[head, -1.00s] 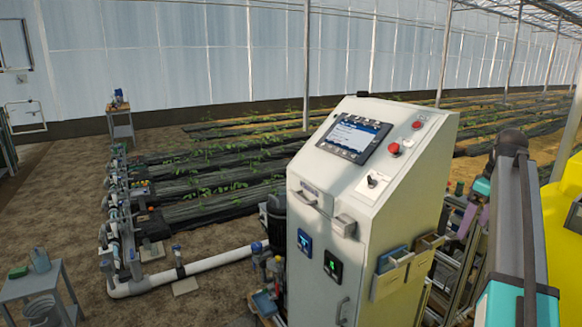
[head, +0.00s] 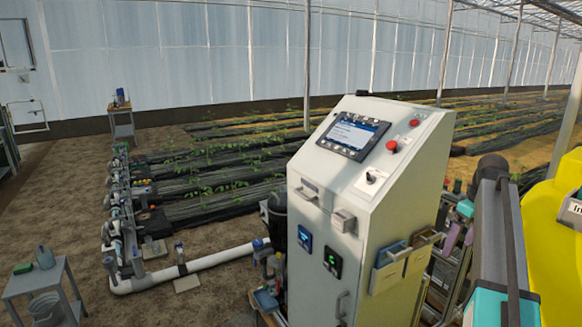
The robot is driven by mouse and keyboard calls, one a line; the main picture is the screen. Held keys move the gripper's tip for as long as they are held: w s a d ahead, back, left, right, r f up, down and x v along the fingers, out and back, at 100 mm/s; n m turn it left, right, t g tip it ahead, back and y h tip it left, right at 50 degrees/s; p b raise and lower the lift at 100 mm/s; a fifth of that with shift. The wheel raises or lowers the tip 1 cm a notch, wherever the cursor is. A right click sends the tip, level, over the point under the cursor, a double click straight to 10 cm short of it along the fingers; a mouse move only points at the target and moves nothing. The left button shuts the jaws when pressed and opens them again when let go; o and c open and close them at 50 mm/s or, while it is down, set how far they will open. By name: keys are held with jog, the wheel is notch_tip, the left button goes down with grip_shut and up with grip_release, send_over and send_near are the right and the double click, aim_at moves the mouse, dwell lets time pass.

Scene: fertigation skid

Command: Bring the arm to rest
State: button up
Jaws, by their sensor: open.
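My arm (head: 497,235) rises at the right of the head view, a grey link with teal joints and a dark elbow at its top. Beyond it, my gripper (head: 460,236) hangs pointing down, with purplish fingers below a teal wrist. It is open, small in the picture and partly hidden by my arm. I see nothing held in it. It is to the right of the white control cabinet (head: 325,262), apart from it in the picture.
The cabinet has a screen (head: 353,136), a red button (head: 392,146) and side bins (head: 388,275). A yellow tank (head: 550,240) stands close at the right. White pipework (head: 215,262) runs left. A small grey table (head: 45,278) stands at the left, with open soil between.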

jog(key=s+a+f+m+g, duration=0.1)
jog(key=s+a+f, duration=0.35)
jog(key=f, duration=0.75)
jog(key=s+a+f+m+g, duration=0.1)
jog(key=s+a+f, duration=0.1)
jog(key=a+f, duration=0.85)
jog(key=s+a+f+m+g, duration=0.1)
jog(key=s+a+f, duration=0.25)
jog(key=f, duration=1.15)
jog(key=s+a+f+m+g, duration=0.1)
jog(key=s+a+f, duration=0.3)
jog(key=s+f, duration=0.3)
jog(key=s+a+f+g, duration=0.1)
jog(key=s+a+f, duration=0.4)
jog(key=s+f, duration=0.1)
jog(key=s+a+f+g, duration=0.1)
jog(key=s+f, duration=0.3)
jog(key=s, duration=0.5)
jog(key=s+a+f+m+h, duration=0.1)
jog(key=s+a+f, duration=0.3)
jog(key=s, duration=0.6)
jog(key=shift+s+a+f+g, duration=0.2)
jog(key=shift+s+f+g, duration=0.1)
jog(key=shift+f+g, duration=0.1)
